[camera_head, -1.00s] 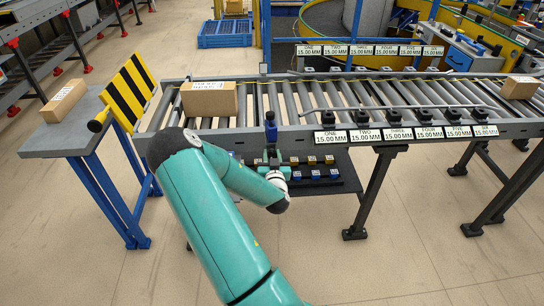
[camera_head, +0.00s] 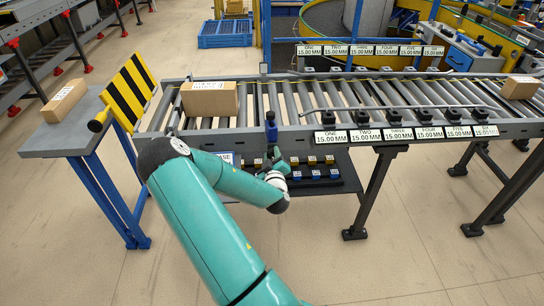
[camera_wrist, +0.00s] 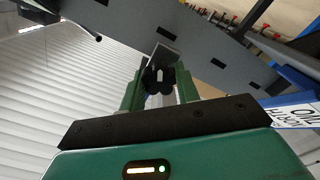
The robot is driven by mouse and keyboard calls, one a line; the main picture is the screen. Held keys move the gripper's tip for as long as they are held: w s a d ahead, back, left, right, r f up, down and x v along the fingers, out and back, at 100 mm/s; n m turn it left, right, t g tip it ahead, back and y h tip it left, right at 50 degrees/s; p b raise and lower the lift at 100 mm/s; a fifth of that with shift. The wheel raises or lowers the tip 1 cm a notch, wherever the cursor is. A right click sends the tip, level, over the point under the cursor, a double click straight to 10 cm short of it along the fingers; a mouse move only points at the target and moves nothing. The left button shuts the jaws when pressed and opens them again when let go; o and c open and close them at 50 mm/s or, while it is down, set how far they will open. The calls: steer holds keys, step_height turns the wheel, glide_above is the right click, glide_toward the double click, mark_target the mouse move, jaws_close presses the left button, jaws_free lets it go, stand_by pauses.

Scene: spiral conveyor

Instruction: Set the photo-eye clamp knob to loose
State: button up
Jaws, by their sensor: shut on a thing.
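The photo-eye clamp knob (camera_wrist: 158,79) is a small black lobed knob with a pale mark on its face, below a grey bracket (camera_wrist: 164,54) in the wrist view. My gripper (camera_wrist: 160,92) has its two green fingers on either side of the knob and is shut on it. In the head view my gripper (camera_head: 267,165) is at the front side of the conveyor, just below the blue photo-eye post (camera_head: 271,130). The knob cannot be made out in the head view. The lower part of the knob's grip is partly hidden by my fingers.
The roller conveyor (camera_head: 300,134) carries a cardboard box (camera_head: 209,101) at its left. A dark tray (camera_head: 340,175) with small blue and yellow blocks hangs below its front rail, beside my wrist. A striped yellow-black plate (camera_head: 128,92) stands at the left end. The front floor is clear.

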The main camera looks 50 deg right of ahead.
steer(key=n, duration=0.7)
steer(key=shift+a, duration=0.1)
steer(key=n, duration=0.4)
steer(key=shift+f, duration=0.1)
steer(key=n, duration=1.2)
steer(key=shift+n, duration=0.3)
steer(key=n, duration=0.3)
steer(key=shift+n, duration=0.3)
steer(key=shift+s+n, duration=0.1)
steer(key=shift+n, duration=1.6)
